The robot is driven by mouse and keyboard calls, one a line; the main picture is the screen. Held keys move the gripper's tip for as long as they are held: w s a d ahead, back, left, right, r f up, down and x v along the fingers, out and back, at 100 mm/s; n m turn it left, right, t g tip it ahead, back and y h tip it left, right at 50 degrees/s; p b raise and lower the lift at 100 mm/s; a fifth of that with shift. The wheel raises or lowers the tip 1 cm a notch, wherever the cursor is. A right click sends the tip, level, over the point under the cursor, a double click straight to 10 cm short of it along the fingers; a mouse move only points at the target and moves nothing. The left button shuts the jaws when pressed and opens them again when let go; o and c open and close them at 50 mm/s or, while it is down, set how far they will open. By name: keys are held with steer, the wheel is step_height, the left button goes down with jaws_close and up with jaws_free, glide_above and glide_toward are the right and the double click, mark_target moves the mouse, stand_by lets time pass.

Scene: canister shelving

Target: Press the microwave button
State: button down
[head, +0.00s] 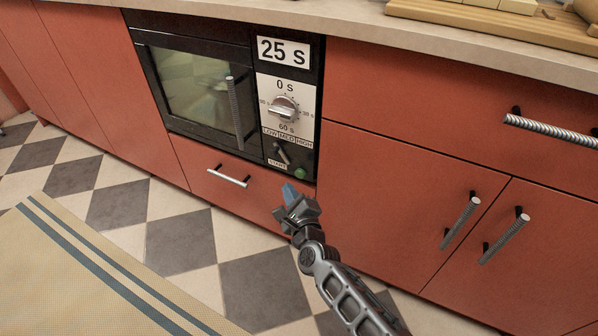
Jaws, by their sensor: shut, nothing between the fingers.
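The microwave (158,95) is built into the red cabinets, with a dark glass door, a vertical handle (234,112) and a control panel at its right. The panel shows a "25 S" display (284,51), a round timer dial (284,108), a small lever under LOW/MED/HIGH (281,152) and a START label. A green round button (300,173) sits at the panel's lower right. My gripper (289,190) has blue fingertips that are shut and empty. In the picture it is just below and left of the green button; I cannot tell whether they touch.
A drawer with a bar handle (228,177) is below the microwave. Red cabinet doors with ribbed handles (461,220) are at the right. A wooden board (480,18) lies on the counter (350,24). A beige striped rug (70,270) covers the lower left floor.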

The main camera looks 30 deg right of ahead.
steer(key=shift+s+a+p, duration=0.45)
steer(key=shift+s+a, duration=0.25)
steer(key=shift+a, duration=0.25)
steer(key=s+d+r+n+y, duration=0.2)
steer(key=s+n, duration=1.2)
steer(key=s, duration=1.6)
steer(key=s+r+n+g, duration=0.2)
steer(key=s+r+n, duration=1.2)
steer(key=s+r, duration=0.45)
step_height(320, 180, up, 18)
steer(key=p, duration=1.8)
steer(key=shift+w+a+r, duration=0.2)
steer(key=shift+w+a, duration=0.05)
steer(key=shift+a, duration=0.15)
